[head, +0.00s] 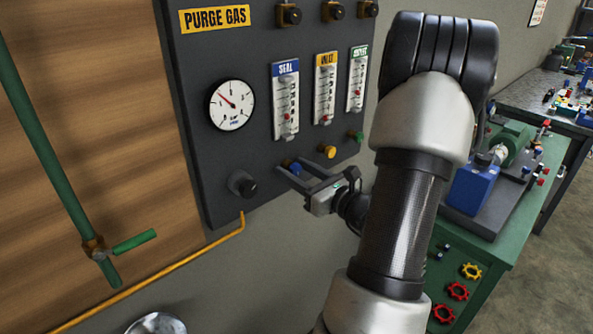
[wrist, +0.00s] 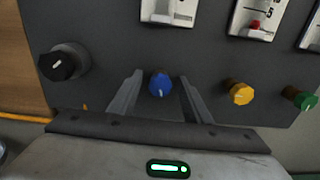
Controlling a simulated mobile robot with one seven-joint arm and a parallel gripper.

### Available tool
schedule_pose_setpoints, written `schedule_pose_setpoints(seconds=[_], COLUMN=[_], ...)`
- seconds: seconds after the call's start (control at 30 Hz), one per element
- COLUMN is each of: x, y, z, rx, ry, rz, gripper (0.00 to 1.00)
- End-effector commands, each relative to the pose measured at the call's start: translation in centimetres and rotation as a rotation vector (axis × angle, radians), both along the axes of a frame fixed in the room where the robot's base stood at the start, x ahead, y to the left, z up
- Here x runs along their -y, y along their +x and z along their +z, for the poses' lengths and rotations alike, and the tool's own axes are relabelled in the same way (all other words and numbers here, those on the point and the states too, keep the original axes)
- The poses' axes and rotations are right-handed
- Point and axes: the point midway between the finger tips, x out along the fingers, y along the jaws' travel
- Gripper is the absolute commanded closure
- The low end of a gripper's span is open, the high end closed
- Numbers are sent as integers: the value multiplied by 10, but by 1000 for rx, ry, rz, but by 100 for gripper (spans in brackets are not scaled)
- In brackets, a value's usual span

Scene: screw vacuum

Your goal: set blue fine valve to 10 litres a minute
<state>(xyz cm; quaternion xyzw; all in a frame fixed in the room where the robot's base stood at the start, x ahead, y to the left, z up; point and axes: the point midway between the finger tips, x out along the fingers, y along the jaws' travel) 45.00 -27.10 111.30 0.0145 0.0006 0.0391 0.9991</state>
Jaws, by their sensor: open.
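The blue fine valve (head: 291,165) is a small blue knob on the dark panel below the flow tube labelled SEAL (head: 286,100). In the wrist view the blue knob (wrist: 160,84) shows between the two fingers of my gripper (wrist: 160,92), with a gap on each side. My gripper (head: 300,178) is open in front of the panel. A red float shows low in the SEAL tube. Its exact reading is too small to tell. The knob is partly hidden by the fingers in the head view.
A yellow knob (head: 327,152) and a green knob (head: 356,136) sit to the right of the blue one. A black knob (head: 242,184) is at lower left, under a round gauge (head: 232,105). A green cart (head: 480,250) stands at right.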

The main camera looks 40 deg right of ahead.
Motion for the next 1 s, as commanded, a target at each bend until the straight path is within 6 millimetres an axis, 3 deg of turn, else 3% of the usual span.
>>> schedule_pose_setpoints(seconds=[0.13,0.27,0.7,1.0], x=[1,3,12,14], y=[-6,-24,-129,-169], z=[0,0,-1,0], rx=[0,-1,-1,0], ry=[-1,-1,-1,0], rz=[-1,-4,-6,-1], gripper=[56,56,56,56])
